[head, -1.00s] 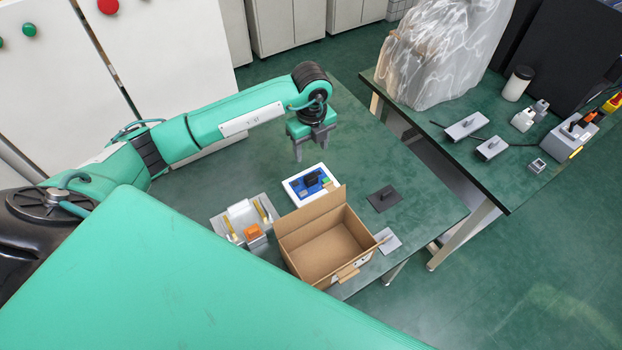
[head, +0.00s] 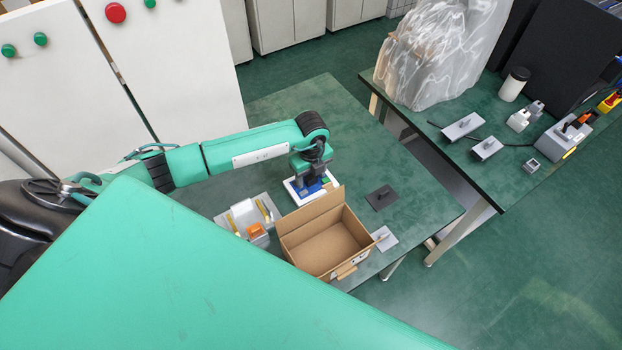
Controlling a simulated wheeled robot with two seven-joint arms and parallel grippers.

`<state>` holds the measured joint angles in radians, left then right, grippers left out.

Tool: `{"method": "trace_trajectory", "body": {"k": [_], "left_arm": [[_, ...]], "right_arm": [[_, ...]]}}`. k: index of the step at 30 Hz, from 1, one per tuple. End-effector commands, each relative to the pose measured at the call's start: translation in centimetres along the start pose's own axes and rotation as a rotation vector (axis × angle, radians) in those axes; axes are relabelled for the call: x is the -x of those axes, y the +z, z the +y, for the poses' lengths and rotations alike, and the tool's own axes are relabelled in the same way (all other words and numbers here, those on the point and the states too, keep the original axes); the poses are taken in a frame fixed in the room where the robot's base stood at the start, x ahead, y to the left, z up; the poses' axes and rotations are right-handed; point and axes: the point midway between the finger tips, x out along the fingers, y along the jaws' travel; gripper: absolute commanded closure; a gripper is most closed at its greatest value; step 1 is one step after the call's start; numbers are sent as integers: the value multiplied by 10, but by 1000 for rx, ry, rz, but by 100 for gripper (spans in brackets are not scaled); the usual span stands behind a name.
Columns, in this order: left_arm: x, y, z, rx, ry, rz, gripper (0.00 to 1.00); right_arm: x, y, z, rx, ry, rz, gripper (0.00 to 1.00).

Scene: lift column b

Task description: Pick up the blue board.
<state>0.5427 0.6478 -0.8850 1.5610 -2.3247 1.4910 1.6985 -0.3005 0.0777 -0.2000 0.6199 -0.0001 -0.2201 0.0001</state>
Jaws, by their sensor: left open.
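The blue board (head: 315,188) lies in a white tray (head: 298,199) on the green table, just behind the open cardboard box. My left gripper (head: 308,180) is directly over the board, pointing down, and covers much of it. The gripper is open; its fingertips are low at the board, and I cannot tell whether they touch it. My right gripper is not in view.
An open cardboard box (head: 326,244) stands right in front of the white tray. A grey fixture (head: 238,216) with yellow parts and an orange block (head: 257,230) is to the left. A dark plate (head: 381,198) and a light plate (head: 385,239) lie to the right.

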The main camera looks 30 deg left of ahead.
Motion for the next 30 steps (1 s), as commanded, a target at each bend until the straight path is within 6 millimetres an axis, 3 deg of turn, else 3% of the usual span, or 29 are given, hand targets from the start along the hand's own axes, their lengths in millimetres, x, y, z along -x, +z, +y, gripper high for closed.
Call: {"method": "trace_trajectory", "body": {"k": [3, 10, 23, 30], "left_arm": [[0, 0, 0, 0, 0, 0, 44], [0, 0, 0, 0, 0, 0, 89], [7, 1, 0, 1, -2, 0, 91], [44, 1, -1, -1, -5, -2, 91]], "right_arm": [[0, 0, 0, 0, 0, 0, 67], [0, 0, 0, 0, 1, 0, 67], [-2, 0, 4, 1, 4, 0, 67], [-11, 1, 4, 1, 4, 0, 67]]}}
